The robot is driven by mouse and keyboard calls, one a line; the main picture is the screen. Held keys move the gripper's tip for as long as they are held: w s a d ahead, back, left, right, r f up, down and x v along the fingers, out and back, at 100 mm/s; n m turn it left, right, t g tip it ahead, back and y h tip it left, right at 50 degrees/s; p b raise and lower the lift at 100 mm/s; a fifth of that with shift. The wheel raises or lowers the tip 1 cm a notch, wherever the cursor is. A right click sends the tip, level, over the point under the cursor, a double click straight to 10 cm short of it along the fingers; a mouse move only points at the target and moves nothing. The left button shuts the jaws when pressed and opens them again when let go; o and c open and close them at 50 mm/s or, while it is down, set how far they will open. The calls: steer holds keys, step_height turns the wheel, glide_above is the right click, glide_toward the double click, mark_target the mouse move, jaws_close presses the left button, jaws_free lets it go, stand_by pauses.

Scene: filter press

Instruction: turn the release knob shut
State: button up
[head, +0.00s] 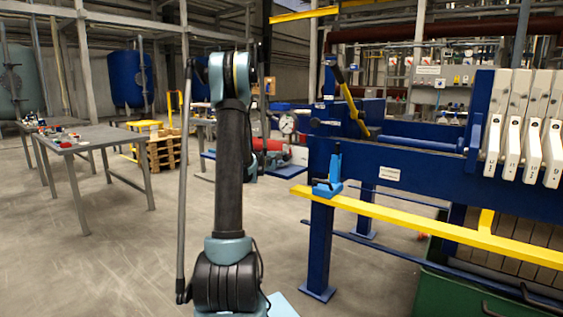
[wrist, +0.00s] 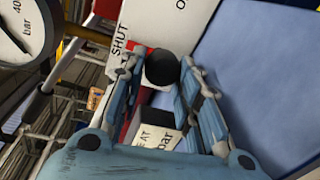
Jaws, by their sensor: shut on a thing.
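The release knob (wrist: 162,68) is a black round knob in the wrist view, in front of a white plate (wrist: 163,22) marked SHUT at the left and a partly cut-off word starting with O at the upper right. My gripper (wrist: 160,66) has its two blue fingers on either side of the knob and is shut on it. The knob's pointer, if it has one, is hidden, so its setting cannot be read. In the head view my arm stands in front, and I cannot make out the gripper or knob clearly.
A pressure gauge (wrist: 22,35) sits close at the left of my gripper, and a plain blue surface (wrist: 255,80) at its right. In the head view the blue press frame with a yellow rail (head: 400,222) stands at right. A grey table (head: 88,138) stands at left; open floor lies between.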

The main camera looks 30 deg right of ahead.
steer(key=o, duration=0.8)
steer(key=shift+s+d, duration=0.1)
steer(key=shift+s, duration=0.05)
steer(key=v, duration=1.2)
steer(key=shift+f, duration=0.15)
steer(key=s+a+f+m+g+y, duration=0.1)
steer(key=s+a+f+y, duration=0.3)
steer(key=s+a, duration=0.8)
steer(key=s+a+f+m+g+y, duration=0.1)
steer(key=s+a+f+m+y, duration=0.2)
steer(key=s+a, duration=1)
steer(key=s+a+f+m+g+y, duration=0.2)
steer(key=s+a+f+y, duration=0.4)
steer(key=s+a, duration=0.6)
steer(key=shift+s+a+f+y, duration=0.15)
steer(key=shift+a+y, duration=0.4)
steer(key=shift+a, duration=0.15)
steer(key=shift+s+a+f+y, duration=0.15)
steer(key=shift+a+f+y, duration=0.05)
steer(key=shift+a+y, duration=0.45)
